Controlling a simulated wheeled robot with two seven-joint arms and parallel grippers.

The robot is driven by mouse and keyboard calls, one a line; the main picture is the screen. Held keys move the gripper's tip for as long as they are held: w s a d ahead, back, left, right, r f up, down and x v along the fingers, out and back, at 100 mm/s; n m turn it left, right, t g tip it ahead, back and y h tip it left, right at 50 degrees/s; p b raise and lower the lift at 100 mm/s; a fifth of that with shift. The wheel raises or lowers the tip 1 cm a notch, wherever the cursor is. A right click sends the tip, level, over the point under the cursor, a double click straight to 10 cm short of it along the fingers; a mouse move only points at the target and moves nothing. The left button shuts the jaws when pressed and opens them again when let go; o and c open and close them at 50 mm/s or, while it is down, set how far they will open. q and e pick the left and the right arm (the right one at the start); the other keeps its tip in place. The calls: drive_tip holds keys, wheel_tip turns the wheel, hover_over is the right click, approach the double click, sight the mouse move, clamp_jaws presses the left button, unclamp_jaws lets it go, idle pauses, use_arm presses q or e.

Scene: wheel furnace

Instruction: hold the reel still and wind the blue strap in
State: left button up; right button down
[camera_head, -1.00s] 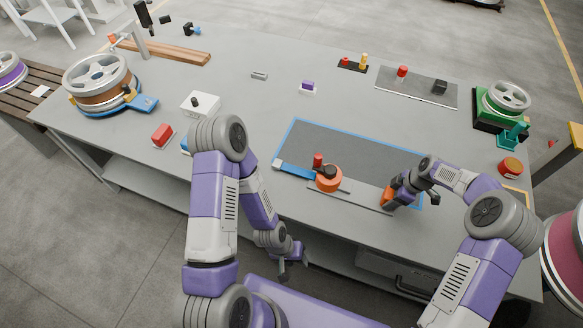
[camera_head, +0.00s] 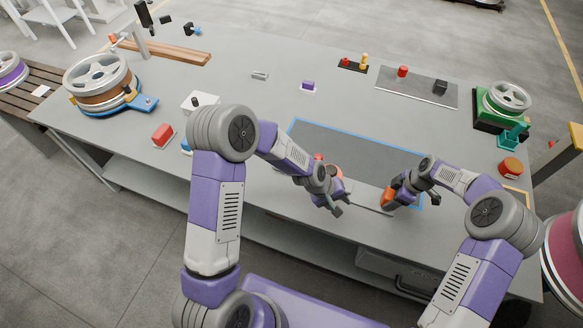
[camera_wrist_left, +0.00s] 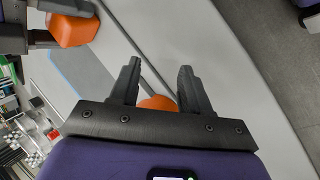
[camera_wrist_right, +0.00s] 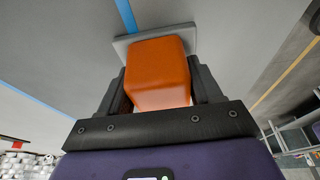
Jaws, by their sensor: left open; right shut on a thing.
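The orange reel (camera_head: 334,170) sits at the front edge of the blue-bordered mat, mostly hidden behind my left gripper (camera_head: 338,205). In the left wrist view, part of the orange reel (camera_wrist_left: 157,103) shows between the open, empty fingers of my left gripper (camera_wrist_left: 157,70); I cannot tell whether they touch it. My right gripper (camera_head: 391,196) is shut on an orange block (camera_wrist_right: 158,75) with a grey plate at its far end. This orange block also shows in the left wrist view (camera_wrist_left: 75,28). The blue strap is hidden behind my left arm.
The dark mat (camera_head: 365,148) has a blue border. A large reel with a blue base (camera_head: 100,84) stands at the left, and a green reel stand (camera_head: 490,120) at the right. A red block (camera_head: 162,134) and small parts lie around.

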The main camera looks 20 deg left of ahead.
sight(319, 155)
use_arm(q)
drive_tip(key=shift+n+g+y, duration=0.3)
drive_tip(key=shift+g+y, duration=0.3)
drive_tip(key=shift+y, duration=0.2)
drive_tip(key=w+a+r, duration=0.1)
drive_tip(key=w+r, duration=0.1)
drive_tip(key=w+a+r, duration=0.1)
drive_tip(key=w+r, duration=0.2)
drive_tip(key=w+a+r, duration=0.1)
drive_tip(key=w+r, duration=0.1)
drive_tip(key=r, duration=0.1)
drive_tip(key=shift+w+r, duration=0.1)
drive_tip(key=shift+w, duration=0.25)
drive_tip(key=a+r+y, duration=0.1)
drive_tip(key=a+r, duration=0.1)
drive_tip(key=w+a+r+n+y, duration=0.1)
drive_tip(key=a+r, duration=0.1)
drive_tip(key=w+a+r+g+y, duration=0.1)
drive_tip(key=a+r, duration=0.1)
drive_tip(key=a, duration=0.1)
drive_tip(key=shift+r+n+y, duration=0.3)
drive_tip(key=shift+f, duration=4.95)
drive_tip(key=shift+c, duration=0.3)
clamp_jaws()
drive_tip(key=s, duration=0.1)
drive_tip(key=s+d, duration=0.1)
drive_tip(key=shift+s, duration=0.3)
drive_tip(key=shift+d, duration=0.1)
